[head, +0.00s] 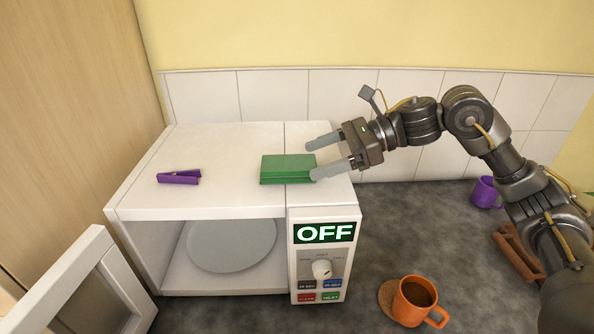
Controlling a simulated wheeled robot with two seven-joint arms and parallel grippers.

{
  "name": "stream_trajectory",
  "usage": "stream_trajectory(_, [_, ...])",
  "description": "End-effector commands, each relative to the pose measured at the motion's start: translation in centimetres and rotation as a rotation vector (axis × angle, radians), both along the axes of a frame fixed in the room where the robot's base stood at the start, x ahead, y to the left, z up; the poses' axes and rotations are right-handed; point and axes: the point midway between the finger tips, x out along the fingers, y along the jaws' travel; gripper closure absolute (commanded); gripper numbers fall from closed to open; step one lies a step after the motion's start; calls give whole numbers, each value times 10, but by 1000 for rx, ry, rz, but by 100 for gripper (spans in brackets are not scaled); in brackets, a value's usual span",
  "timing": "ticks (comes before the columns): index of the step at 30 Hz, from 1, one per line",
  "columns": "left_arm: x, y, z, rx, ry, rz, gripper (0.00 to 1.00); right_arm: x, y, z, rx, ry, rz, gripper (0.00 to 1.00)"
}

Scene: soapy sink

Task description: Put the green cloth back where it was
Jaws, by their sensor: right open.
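The green cloth (286,168) lies folded into a flat block on top of the white microwave (225,148), near its right side. My right gripper (313,160) comes in from the right, just above the microwave top. It is open, with its two fingertips at the cloth's right end, one towards the back and one towards the front. Whether the fingers touch the cloth is hard to tell. My left gripper is out of view.
A purple clip-like object (179,177) lies on the microwave's left top. The microwave door (85,290) hangs open, showing a plate (231,247). An orange mug (414,301) with a dark drink, a purple mug (485,193) and a brown rack (517,252) stand on the grey counter (410,235).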

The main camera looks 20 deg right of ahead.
Motion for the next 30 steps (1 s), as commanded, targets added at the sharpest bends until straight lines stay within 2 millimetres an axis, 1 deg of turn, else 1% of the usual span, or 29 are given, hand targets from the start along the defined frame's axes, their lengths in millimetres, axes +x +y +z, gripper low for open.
stream_trajectory(1, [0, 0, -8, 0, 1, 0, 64, -1, -11, 1, -2, -3, -5, 20])
stream_trajectory(3, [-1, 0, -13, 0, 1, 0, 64, -4, -23, 7, 0, -3, -4, 20])
stream_trajectory(6, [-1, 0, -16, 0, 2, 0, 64, -8, -36, 15, 1, -3, -4, 20])
stream_trajectory(10, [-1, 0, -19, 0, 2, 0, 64, -11, -47, 21, 1, -3, -2, 20])
stream_trajectory(15, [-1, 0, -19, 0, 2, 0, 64, -13, -52, 24, 3, -4, -1, 20])
stream_trajectory(30, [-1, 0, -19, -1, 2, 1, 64, -12, -52, 25, 3, -4, -1, 20])
